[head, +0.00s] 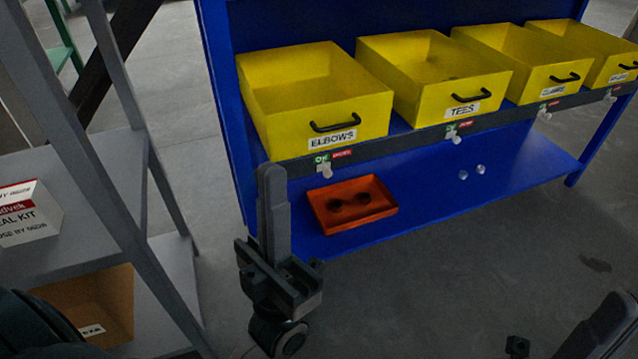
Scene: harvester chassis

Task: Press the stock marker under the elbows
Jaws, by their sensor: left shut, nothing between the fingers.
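The yellow elbows bin (290,110), labelled ELBOWS, stands at the left end of the blue rack's upper shelf. Under its label, on the dark front rail, is the stock marker (326,172), a small pale knob below a green and red OK label (332,157). My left gripper (272,178) is shut and empty, its fingers pointing up in the picture, a little left of the marker and apart from it in the picture. My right gripper (604,325) shows only in part at the bottom right corner; its jaw state is unclear.
A tees bin (450,95) and two more yellow bins stand to the right, with similar knobs on the rail. An orange-red tray (384,198) with dark round parts sits on the lower blue shelf (430,200). A grey shelf unit (95,225) stands at left.

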